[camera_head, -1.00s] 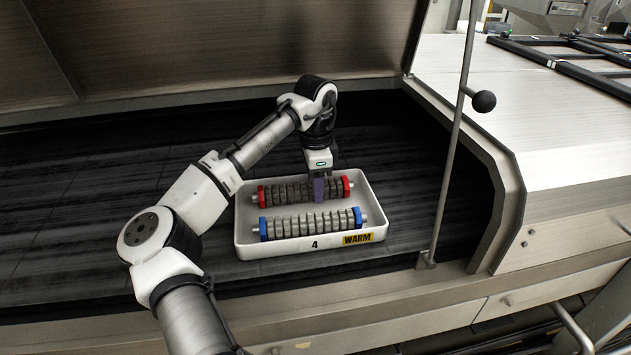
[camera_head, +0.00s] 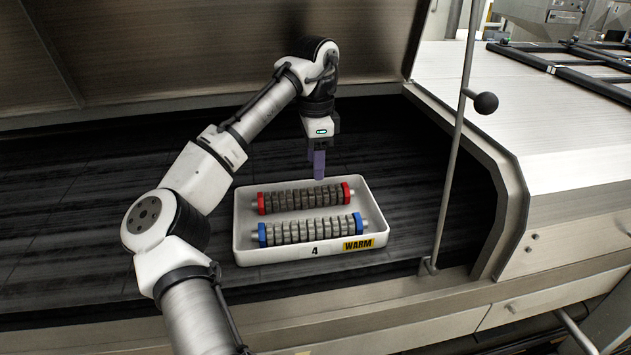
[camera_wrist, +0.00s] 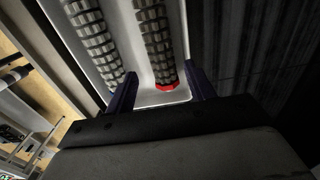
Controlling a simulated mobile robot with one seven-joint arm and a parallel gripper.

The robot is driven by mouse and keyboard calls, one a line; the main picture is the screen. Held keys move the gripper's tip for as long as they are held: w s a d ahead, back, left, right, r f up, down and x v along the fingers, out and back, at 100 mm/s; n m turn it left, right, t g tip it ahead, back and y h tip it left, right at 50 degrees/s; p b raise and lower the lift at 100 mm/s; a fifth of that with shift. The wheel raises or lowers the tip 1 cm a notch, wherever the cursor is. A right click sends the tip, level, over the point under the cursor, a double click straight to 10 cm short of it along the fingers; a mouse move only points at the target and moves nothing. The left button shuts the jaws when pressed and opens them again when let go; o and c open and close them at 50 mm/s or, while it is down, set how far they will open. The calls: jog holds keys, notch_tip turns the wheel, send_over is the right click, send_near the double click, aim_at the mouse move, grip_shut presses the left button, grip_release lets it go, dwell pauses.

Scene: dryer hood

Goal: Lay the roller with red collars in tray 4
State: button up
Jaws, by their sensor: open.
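The roller with red collars (camera_head: 300,197) lies in the white tray 4 (camera_head: 286,255), along its far side. A second roller with blue collars (camera_head: 310,229) lies in front of it, nearer the tray's labelled wall. My gripper (camera_head: 318,178) is above the tray, over the red-collared roller and apart from it. In the wrist view my gripper (camera_wrist: 160,88) shows its two fingers spread with nothing held between them. The red-collared roller (camera_wrist: 158,45) shows there beyond the gap, one red collar visible.
The tray stands on a dark slatted belt (camera_head: 90,200) under a metal hood (camera_head: 200,40). A thin upright rod with a black knob (camera_head: 486,103) stands right of the tray. A metal side housing (camera_head: 560,160) rises at the right. The belt left of the tray is partly behind my arm.

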aim_at(315, 188)
jog(key=shift+r, duration=2.15)
